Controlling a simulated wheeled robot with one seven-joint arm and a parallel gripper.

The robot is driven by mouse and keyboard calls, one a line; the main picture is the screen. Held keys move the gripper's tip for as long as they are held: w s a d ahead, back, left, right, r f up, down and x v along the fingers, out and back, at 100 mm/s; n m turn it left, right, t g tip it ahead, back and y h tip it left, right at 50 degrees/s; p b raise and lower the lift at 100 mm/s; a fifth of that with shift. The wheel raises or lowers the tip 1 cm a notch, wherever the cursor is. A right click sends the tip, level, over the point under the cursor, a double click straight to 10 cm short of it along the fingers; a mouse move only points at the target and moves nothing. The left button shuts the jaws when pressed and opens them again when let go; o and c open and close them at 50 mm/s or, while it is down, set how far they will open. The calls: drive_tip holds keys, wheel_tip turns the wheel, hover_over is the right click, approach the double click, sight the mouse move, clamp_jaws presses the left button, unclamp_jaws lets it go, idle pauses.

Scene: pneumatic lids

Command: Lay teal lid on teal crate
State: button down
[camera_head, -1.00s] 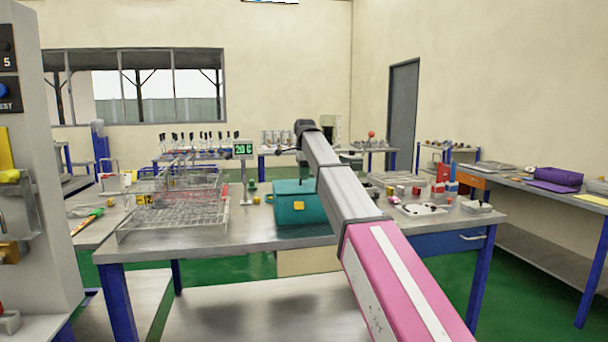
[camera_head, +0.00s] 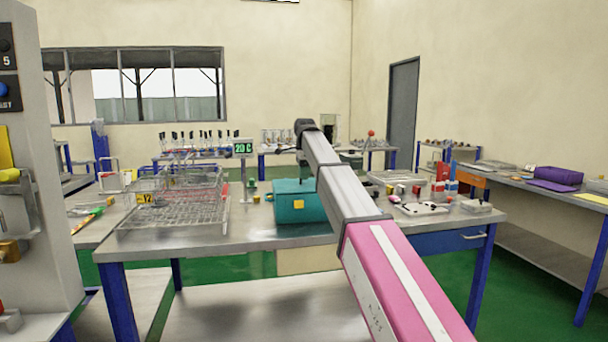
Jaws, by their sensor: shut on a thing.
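The teal crate (camera_head: 297,208) stands on the near metal workbench, with a yellow patch on its front face. Its right side is partly covered by my arm. Its upper part is also teal; I cannot tell whether that is the lid or the crate's own inside. No separate teal lid can be made out. My arm reaches from the lower right up to a dark joint above and behind the crate.
Wire baskets (camera_head: 175,215) stand left of the crate, with a green-lit display (camera_head: 243,149) on a post behind. Small parts and trays (camera_head: 418,207) lie on the bench (camera_head: 180,246) to the right. A grey panel (camera_head: 38,250) rises at the left edge.

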drive_tip(key=shift+f, duration=0.2)
drive_tip(key=c, duration=1.1)
unclamp_jaws()
drive_tip(key=shift+r, duration=0.1)
drive_tip(key=shift+d+r, duration=0.1)
drive_tip(key=shift+r, duration=3.35)
